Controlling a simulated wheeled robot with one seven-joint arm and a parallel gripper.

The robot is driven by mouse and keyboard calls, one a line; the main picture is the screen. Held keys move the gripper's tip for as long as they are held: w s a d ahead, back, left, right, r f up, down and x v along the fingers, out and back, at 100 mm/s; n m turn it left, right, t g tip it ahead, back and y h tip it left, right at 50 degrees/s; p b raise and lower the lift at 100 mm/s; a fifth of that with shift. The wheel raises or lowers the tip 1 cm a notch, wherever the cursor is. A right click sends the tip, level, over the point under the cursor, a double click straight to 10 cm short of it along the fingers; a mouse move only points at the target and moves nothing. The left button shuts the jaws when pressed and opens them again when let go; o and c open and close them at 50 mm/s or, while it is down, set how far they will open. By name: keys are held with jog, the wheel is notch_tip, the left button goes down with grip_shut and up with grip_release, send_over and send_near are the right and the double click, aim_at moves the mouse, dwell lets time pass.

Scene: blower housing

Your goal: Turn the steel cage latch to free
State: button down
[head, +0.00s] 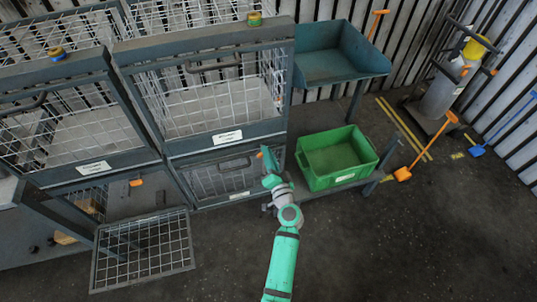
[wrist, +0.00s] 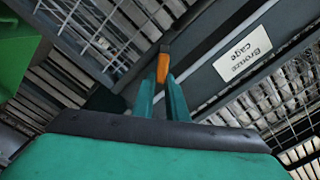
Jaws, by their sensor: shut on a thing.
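My gripper (head: 268,166) is at the upper right corner of the closed lower right cage door (head: 220,176). In the wrist view my gripper (wrist: 162,80) is shut on an orange latch (wrist: 164,66), with its fingers on either side. The latch's tip also shows in the head view (head: 260,154); whether it is turned is hard to tell. A label reading "Bronze cage" (wrist: 242,53) is upside down on the grey rail beside it. The other cage labels are too small to read, so I cannot tell which cage is steel.
A green crate (head: 356,178) stands just right of my gripper on a low shelf. The lower left mesh door (head: 143,250) hangs open, below another orange latch (head: 136,183). An orange shovel (head: 404,173) is further right. The floor in front is clear.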

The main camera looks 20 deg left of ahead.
jog(key=shift+d+f+m, duration=0.1)
jog(key=shift+f+m, duration=0.05)
jog(key=shift+m, duration=1.1)
jog(key=shift+d+f+m, duration=0.1)
jog(key=shift+m, duration=1.1)
jog(key=shift+d+f+m, duration=0.1)
jog(key=shift+f+m, duration=0.05)
jog(key=shift+m, duration=1.1)
jog(key=c, duration=1.8)
grip_release()
jog(key=shift+a, duration=0.1)
jog(key=shift+o, duration=0.2)
jog(key=v, duration=1)
jog(key=shift+s+d, duration=0.2)
jog(key=shift+d, duration=0.15)
